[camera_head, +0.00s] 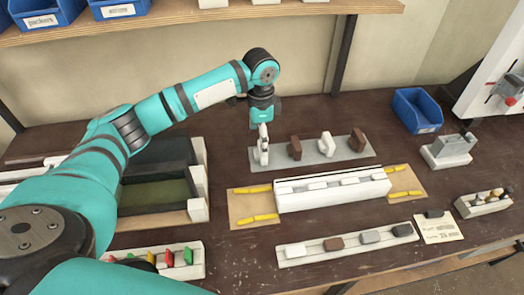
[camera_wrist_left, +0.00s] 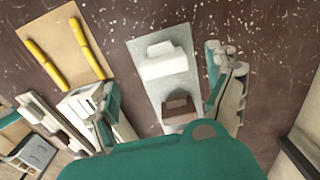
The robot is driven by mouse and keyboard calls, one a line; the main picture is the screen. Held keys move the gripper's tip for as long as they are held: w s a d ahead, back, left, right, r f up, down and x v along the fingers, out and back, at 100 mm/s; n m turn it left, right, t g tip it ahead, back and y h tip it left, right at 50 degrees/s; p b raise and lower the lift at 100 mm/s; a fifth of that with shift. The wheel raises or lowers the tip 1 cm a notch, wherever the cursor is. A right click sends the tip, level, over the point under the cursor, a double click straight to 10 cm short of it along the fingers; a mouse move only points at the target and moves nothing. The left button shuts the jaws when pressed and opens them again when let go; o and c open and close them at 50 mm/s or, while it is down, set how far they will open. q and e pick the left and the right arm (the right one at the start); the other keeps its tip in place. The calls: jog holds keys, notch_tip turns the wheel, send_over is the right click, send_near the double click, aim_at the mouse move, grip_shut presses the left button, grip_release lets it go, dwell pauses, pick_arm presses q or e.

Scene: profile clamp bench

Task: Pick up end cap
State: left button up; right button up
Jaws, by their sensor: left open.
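A grey plate (camera_head: 318,153) on the bench bears upright end-cap-like pieces: a brown one (camera_head: 295,147), a white one (camera_head: 325,145) and another brown one (camera_head: 357,140). My left gripper (camera_head: 264,148) points down over the plate's left end and partly hides what stands there. In the left wrist view, its fingers (camera_wrist_left: 155,78) are apart, on either side of the plate (camera_wrist_left: 190,62). A white piece (camera_wrist_left: 163,62) and a brown piece (camera_wrist_left: 180,107) lie between them in that view. No piece is visibly gripped. My right gripper is not in view.
A white profile block (camera_head: 335,193) with yellow strips beside it stands in front of the plate. Nearer is a rack (camera_head: 345,247) of small caps. Blue bin (camera_head: 417,108) and grey clamp (camera_head: 450,150) are at right. A shelf (camera_head: 200,17) overhangs behind.

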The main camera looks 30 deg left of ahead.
aim_at(264, 161)
pick_arm(q)
jog(key=f, duration=0.3)
jog(key=f+p, duration=0.1)
jog(key=f, duration=0.1)
jog(key=shift+w+f, duration=0.15)
jog(key=shift+w, duration=0.1)
jog(key=c, duration=1.1)
